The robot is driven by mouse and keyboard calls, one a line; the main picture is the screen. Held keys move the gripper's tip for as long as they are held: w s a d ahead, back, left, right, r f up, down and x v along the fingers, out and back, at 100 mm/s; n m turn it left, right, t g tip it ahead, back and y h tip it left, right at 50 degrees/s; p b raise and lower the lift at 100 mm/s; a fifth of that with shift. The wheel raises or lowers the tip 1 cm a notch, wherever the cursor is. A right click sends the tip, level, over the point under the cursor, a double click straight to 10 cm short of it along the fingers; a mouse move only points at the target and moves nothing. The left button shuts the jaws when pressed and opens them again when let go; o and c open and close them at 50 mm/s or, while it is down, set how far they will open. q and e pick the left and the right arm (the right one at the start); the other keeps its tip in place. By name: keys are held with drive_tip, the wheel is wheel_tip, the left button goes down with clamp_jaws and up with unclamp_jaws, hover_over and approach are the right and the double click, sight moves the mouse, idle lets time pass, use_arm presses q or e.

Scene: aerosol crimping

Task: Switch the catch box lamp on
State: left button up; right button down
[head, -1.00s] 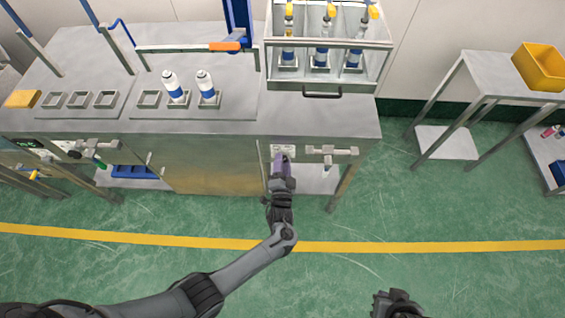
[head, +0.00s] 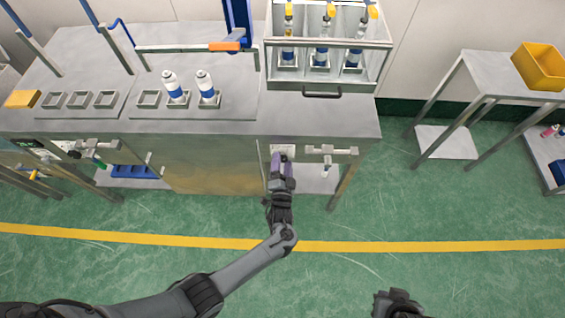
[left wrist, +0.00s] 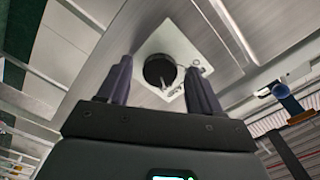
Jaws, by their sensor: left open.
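A pale switch plate (head: 287,149) is on the bench front, below the right part of the top. In the left wrist view the plate (left wrist: 195,82) carries a dark round knob (left wrist: 159,70) with a small light lever-like piece beside it. My left gripper (head: 282,160) is open in front of the plate. In the left wrist view its two fingers (left wrist: 160,85) stand either side of the knob, with space between; contact cannot be told. A clear-fronted box (head: 327,44) on the bench holds several bottles. My right gripper (head: 398,304) is at the bottom edge, its fingers unclear.
Two white and blue cans (head: 176,92) stand on the bench (head: 330,120). A horizontal bar fitting (head: 331,150) sticks out right of the plate. A side table (head: 490,70) with a yellow bin (head: 541,66) stands at the right. The green floor (head: 440,215) before the bench is clear.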

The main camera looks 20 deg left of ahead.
use_arm(q)
drive_tip(key=p+v, duration=0.2)
drive_tip(key=v, duration=0.8)
drive_tip(key=shift+s, duration=0.3)
drive_tip(key=shift+d+r, duration=0.1)
